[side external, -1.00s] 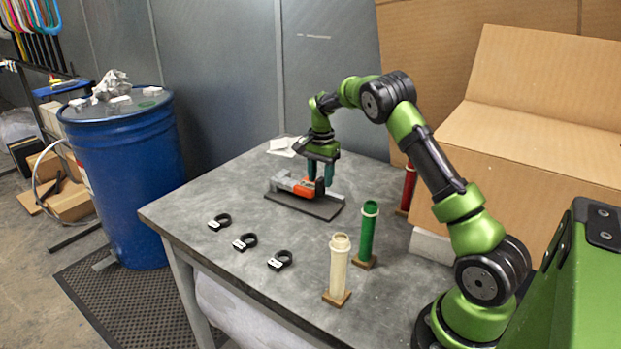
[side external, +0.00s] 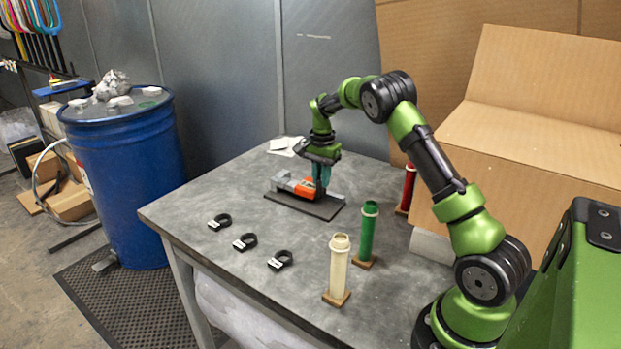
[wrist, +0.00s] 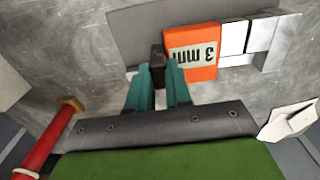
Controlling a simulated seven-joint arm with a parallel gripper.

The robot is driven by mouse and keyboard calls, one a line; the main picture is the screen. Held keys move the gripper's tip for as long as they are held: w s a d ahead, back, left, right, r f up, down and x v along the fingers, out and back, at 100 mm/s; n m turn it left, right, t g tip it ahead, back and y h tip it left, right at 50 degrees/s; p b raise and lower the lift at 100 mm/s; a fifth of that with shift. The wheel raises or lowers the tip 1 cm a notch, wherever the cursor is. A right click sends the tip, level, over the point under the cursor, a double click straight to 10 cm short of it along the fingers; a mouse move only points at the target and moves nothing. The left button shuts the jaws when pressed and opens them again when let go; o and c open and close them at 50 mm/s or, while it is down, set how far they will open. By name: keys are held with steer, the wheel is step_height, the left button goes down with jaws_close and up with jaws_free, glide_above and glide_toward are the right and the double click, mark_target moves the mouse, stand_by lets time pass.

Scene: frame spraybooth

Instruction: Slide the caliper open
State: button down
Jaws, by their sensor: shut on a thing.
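The caliper lies on a dark flat plate (side external: 310,207) on the table, with a grey body (side external: 281,181) at its left end and an orange slider (side external: 304,188). In the wrist view the slider (wrist: 192,56) bears an upside-down "3 mm" label, with a white block (wrist: 233,38) and a grey jaw (wrist: 264,34) to its right. A black tab (wrist: 157,60) stands at the slider's left side. My gripper (side external: 321,188) points down with its teal fingers shut on this tab; the fingers (wrist: 158,80) partly hide it.
Three black rings with white tags (side external: 245,242) lie toward the front edge. A cream tube (side external: 339,265), a green tube (side external: 367,232) and a red tube (side external: 408,188) stand to the right. White papers (side external: 284,146) lie at the back. A blue drum (side external: 125,180) stands left of the table.

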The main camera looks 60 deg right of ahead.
steer(key=s, duration=0.4)
steer(key=shift+s+d, duration=0.15)
steer(key=shift+s, duration=0.05)
steer(key=c, duration=1)
jaws_free()
steer(key=shift+c, duration=0.2)
steer(key=shift+r, duration=0.1)
step_height(320, 180, up, 17)
